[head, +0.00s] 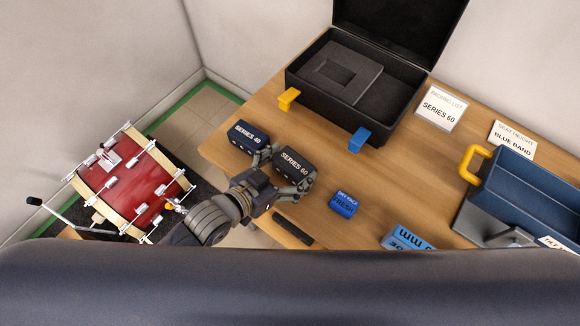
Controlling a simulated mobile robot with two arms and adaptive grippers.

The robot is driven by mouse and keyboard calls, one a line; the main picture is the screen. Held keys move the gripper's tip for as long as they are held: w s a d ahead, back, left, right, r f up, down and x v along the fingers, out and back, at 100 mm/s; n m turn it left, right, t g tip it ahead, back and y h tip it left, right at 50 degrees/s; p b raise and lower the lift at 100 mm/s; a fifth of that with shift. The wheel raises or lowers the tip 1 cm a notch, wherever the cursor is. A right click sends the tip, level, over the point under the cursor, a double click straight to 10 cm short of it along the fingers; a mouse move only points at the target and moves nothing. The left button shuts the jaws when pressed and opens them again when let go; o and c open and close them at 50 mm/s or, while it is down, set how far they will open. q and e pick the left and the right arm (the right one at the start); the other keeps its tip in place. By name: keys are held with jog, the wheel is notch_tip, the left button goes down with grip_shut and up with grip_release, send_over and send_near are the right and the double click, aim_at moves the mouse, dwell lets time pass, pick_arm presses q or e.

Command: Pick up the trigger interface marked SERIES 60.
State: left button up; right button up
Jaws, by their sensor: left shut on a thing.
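The trigger interface marked SERIES 60 (294,162) is a dark box with white lettering, at the front left of the wooden table. My left gripper (279,171) is shut on it, with one finger on each side of the box. I cannot tell whether the box touches the table or is lifted. A similar dark blue box marked SERIES 40 (247,138) sits just to its left, close to one gripper finger. My right gripper does not show.
An open black case (310,98) with foam stands behind. A blue FRESH block (343,204) lies to the right. A packing list card (440,108) reads SERIES 60. A blue bin (530,190) stands at right. A red drum (130,180) is on the floor at left.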

aim_at(290, 168)
pick_arm(q)
notch_tip(290, 168, up, 3)
jog(key=shift+w+r, duration=0.1)
jog(key=s+a+b, duration=0.1)
jog(key=s+a, duration=0.2)
jog(key=s, duration=0.4)
jog(key=s+a+b, duration=0.1)
jog(key=s+a, duration=0.2)
jog(key=s, duration=0.5)
jog(key=shift+r+b, duration=0.3)
jog(key=shift+r, duration=0.15)
